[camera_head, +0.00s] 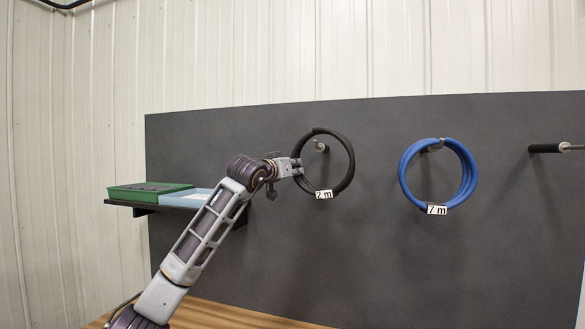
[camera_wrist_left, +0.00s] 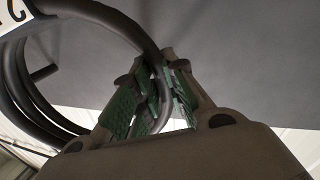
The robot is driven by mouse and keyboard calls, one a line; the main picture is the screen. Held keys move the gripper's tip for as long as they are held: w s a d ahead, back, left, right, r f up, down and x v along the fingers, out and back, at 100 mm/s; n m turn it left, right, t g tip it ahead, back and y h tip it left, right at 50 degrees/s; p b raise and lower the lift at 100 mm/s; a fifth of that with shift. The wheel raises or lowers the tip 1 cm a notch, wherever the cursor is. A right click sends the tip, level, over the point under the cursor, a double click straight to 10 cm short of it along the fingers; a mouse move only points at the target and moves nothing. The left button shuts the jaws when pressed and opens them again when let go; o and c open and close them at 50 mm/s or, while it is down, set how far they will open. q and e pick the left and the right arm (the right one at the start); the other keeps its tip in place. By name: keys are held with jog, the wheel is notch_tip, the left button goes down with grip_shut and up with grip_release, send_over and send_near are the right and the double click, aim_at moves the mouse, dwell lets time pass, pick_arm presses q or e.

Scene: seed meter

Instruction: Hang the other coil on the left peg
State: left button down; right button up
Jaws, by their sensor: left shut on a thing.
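The black coil (camera_head: 348,178) with a "2 m" tag is in front of the dark board, at the left peg (camera_head: 321,147). The peg's tip shows inside the ring, near its top. The frames do not settle whether the coil rests on the peg. My left gripper (camera_head: 299,167) is shut on the coil's left side. In the left wrist view the jaws (camera_wrist_left: 160,75) pinch the black coil (camera_wrist_left: 110,17), and a short rod, likely the peg (camera_wrist_left: 43,73), shows within the loop. My right gripper is out of view.
A blue coil (camera_head: 468,178) tagged "7 m" hangs on the middle peg (camera_head: 434,146). The right peg (camera_head: 548,148) is bare. A green tray (camera_head: 140,194) and a light blue tray (camera_head: 183,200) sit on a shelf (camera_head: 130,204) at the left. The lower board is clear.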

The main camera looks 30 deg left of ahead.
pick_arm(q)
jog(key=shift+w+a+f, duration=0.1)
jog(key=shift+w+f, duration=0.15)
jog(key=shift+w, duration=0.1)
jog(key=shift+w+a+f, duration=0.1)
jog(key=shift+w+f, duration=0.25)
jog(key=shift+f, duration=0.15)
jog(key=shift+w+f+b, duration=0.15)
jog(key=shift+f+b, duration=0.15)
jog(key=shift+f, duration=0.3)
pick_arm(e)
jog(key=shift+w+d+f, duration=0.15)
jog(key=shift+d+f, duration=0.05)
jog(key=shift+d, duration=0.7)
pick_arm(q)
jog(key=c, duration=1.4)
grip_release()
jog(key=shift+o, duration=0.2)
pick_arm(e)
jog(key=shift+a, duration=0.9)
